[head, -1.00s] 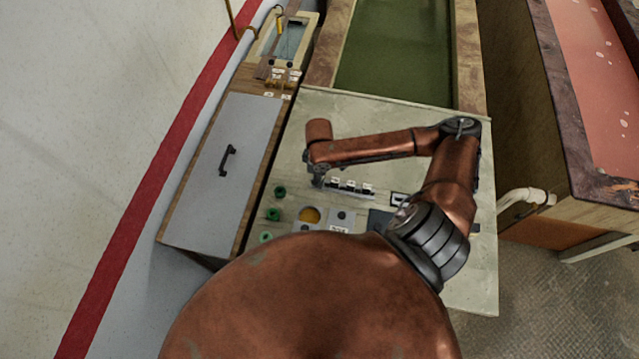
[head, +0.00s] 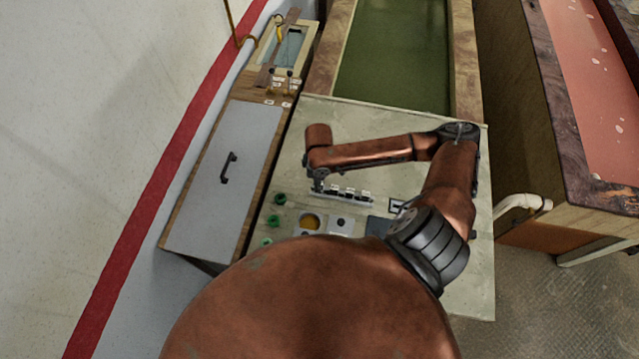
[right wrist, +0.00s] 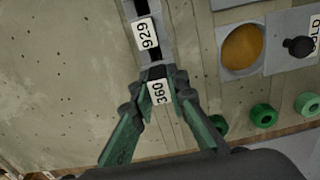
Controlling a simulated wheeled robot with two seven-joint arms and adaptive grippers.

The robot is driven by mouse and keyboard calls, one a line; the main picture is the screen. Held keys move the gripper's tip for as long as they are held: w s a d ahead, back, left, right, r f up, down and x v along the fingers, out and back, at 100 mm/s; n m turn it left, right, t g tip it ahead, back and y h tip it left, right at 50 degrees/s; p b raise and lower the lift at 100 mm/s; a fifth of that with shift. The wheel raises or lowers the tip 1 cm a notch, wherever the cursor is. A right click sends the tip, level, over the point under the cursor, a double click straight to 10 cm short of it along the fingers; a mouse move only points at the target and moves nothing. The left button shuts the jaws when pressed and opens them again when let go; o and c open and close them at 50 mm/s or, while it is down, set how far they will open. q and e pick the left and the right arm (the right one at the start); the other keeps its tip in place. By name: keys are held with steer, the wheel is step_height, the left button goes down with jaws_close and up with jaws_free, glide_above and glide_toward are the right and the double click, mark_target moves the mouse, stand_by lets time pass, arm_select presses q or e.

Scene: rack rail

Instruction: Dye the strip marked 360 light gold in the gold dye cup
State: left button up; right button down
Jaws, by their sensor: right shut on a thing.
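The strip marked 360 (right wrist: 159,92) is at the end of the rack rail in the right wrist view, its white label between my fingers. My right gripper (right wrist: 160,82) is shut on this strip; I cannot tell whether the strip is still seated in the rail. In the head view my right gripper (head: 318,187) is small, at the left end of the rack rail (head: 345,201). The gold dye cup (right wrist: 243,48) is a round, open cup of gold liquid in a grey plate; it also shows in the head view (head: 310,222). My left gripper is out of view.
A strip marked 929 (right wrist: 147,33) stands on the rail beside 360. A grey plate with a black knob (right wrist: 299,46), labelled GOLD, is beside the cup. Several green rings (right wrist: 263,115) lie nearby. A grey handled panel (head: 223,180) is left of the worktop.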

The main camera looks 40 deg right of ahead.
steer(key=shift+r+p, duration=3.45)
steer(key=shift+p, duration=0.1)
steer(key=shift+r+p, duration=0.35)
steer(key=shift+r, duration=0.8)
